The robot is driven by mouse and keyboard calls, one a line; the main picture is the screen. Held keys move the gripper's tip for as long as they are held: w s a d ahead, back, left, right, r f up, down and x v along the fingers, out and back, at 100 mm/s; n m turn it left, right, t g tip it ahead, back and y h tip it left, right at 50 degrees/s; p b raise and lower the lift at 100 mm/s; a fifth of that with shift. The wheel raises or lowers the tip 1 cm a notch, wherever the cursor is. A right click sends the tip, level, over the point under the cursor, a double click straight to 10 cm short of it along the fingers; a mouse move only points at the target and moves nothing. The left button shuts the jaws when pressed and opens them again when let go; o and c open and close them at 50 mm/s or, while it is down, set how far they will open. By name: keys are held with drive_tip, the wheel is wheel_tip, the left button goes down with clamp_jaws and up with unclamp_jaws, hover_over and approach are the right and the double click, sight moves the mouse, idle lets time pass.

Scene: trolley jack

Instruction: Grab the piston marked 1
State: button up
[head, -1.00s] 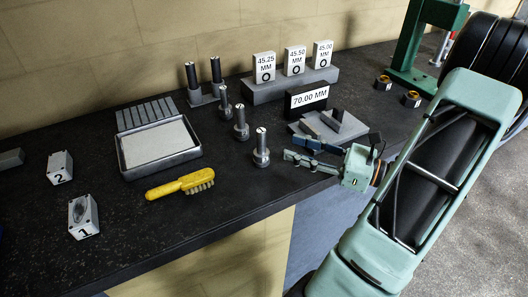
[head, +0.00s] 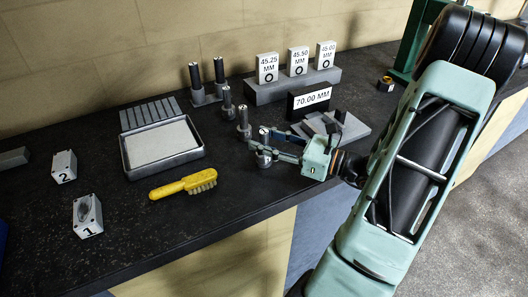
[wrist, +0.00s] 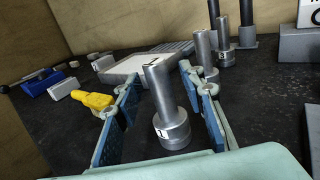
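The nearest grey metal piston (head: 264,158) stands upright on the dark bench, partly covered by my gripper in the head view. In the wrist view this piston (wrist: 172,125) carries a white label on its base that looks like a 1. My gripper (head: 257,139) is open, with one finger on each side of the piston. In the wrist view the blue pads of my gripper (wrist: 162,88) show gaps to the piston on both sides.
A shallow tray (head: 129,160) and a yellow brush (head: 183,184) lie to the left. Blocks marked 1 (head: 87,216) and 2 (head: 64,167) are at far left. A 70.00 MM block (head: 309,101) and flat grey plates (head: 350,126) are behind my gripper.

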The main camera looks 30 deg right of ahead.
clamp_jaws()
drive_tip(key=shift+r, duration=0.1)
idle(0.3)
